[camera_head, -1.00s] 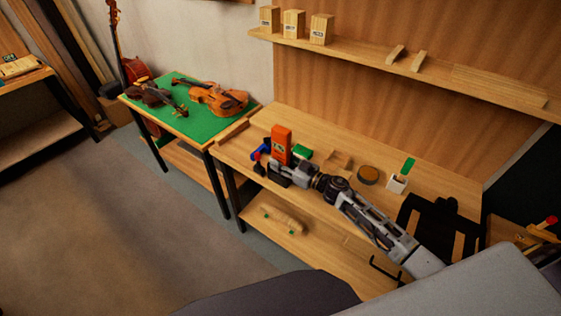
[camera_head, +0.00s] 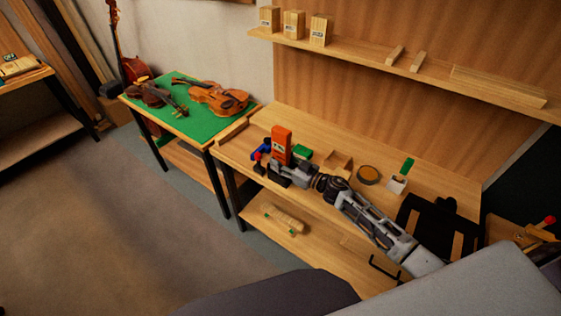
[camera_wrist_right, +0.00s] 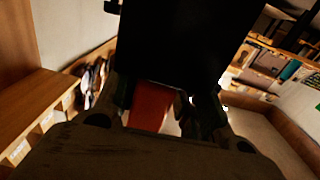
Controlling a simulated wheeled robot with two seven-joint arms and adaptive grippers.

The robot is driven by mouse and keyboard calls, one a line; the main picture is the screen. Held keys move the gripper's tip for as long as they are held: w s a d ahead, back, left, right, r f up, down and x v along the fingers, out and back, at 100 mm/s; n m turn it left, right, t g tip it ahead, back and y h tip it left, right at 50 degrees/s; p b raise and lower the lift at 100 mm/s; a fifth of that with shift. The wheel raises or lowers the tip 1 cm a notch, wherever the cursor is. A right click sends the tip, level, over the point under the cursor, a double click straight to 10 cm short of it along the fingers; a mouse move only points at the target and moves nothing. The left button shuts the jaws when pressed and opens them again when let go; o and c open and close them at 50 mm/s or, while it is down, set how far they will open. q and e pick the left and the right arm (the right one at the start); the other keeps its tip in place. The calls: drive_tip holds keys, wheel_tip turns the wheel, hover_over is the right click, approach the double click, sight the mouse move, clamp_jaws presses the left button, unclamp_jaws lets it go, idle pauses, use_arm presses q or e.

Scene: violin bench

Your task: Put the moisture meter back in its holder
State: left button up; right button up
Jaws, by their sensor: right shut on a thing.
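The moisture meter (camera_head: 281,140) is an orange upright block with a small display, at the left end of the workbench. My right gripper (camera_head: 279,168) is shut on its lower part. My left gripper is out of view.
A blue and red tool (camera_head: 261,150) stands close left of the meter, and a green block (camera_head: 302,152) close right. A wooden block, a round tin (camera_head: 368,174) and a white cup (camera_head: 397,184) stand farther right. Violins lie on the green table (camera_head: 200,128) at left.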

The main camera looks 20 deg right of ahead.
drive_tip(key=shift+s+f, duration=0.25)
drive_tip(key=shift+f, duration=0.5)
drive_tip(key=o, duration=1.4)
drive_tip(key=shift+s+a+r, duration=0.1)
drive_tip(key=shift+s+d, duration=0.15)
drive_tip(key=shift+d, duration=0.1)
drive_tip(key=shift+v, duration=3.25)
drive_tip(key=shift+s+d+r, duration=0.3)
drive_tip(key=shift+s+d, duration=0.4)
drive_tip(key=shift+s, duration=0.25)
drive_tip(key=shift+s+d+r, duration=0.3)
drive_tip(key=shift+s+d, duration=0.4)
drive_tip(key=shift+s, duration=0.25)
